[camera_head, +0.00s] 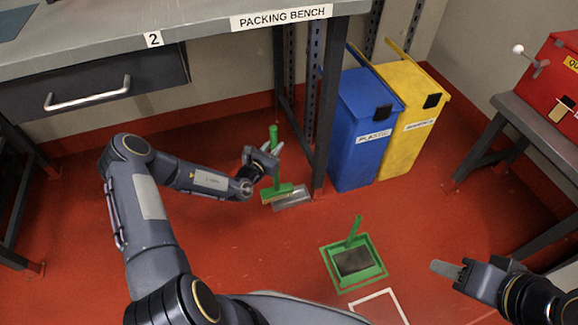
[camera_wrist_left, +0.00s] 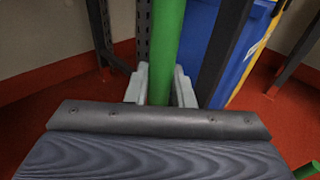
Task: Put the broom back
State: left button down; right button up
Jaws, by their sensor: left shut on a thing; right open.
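The green broom (camera_head: 276,190) stands near the bench's front leg with its handle upright and its brush head low, at or just above the floor. My left gripper (camera_head: 271,152) is shut on the broom's handle. In the left wrist view the green handle (camera_wrist_left: 166,45) rises between the pale fingers (camera_wrist_left: 160,88). A grey, flat metal-looking piece (camera_head: 295,201) lies beside the brush head; I cannot tell whether they touch. My right gripper (camera_head: 447,269) is open and empty at the lower right, over the floor.
A green dustpan (camera_head: 353,262) sits inside a green floor outline. A white floor outline (camera_head: 382,308) is in front of it. A blue bin (camera_head: 362,140) and a yellow bin (camera_head: 412,125) stand right of the packing bench (camera_head: 200,48).

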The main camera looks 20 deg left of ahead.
pick_arm(q)
jog(key=w+d+f+b, duration=0.3)
jog(key=w+f+b, duration=0.3)
jog(key=f, duration=0.3)
jog(key=shift+w+d+f, duration=0.15)
jog(key=shift+d+f, duration=0.2)
jog(key=shift+f, duration=0.15)
jog(key=c, duration=1.3)
grip_release()
jog(key=shift+f, duration=0.1)
jog(key=shift+o, duration=0.2)
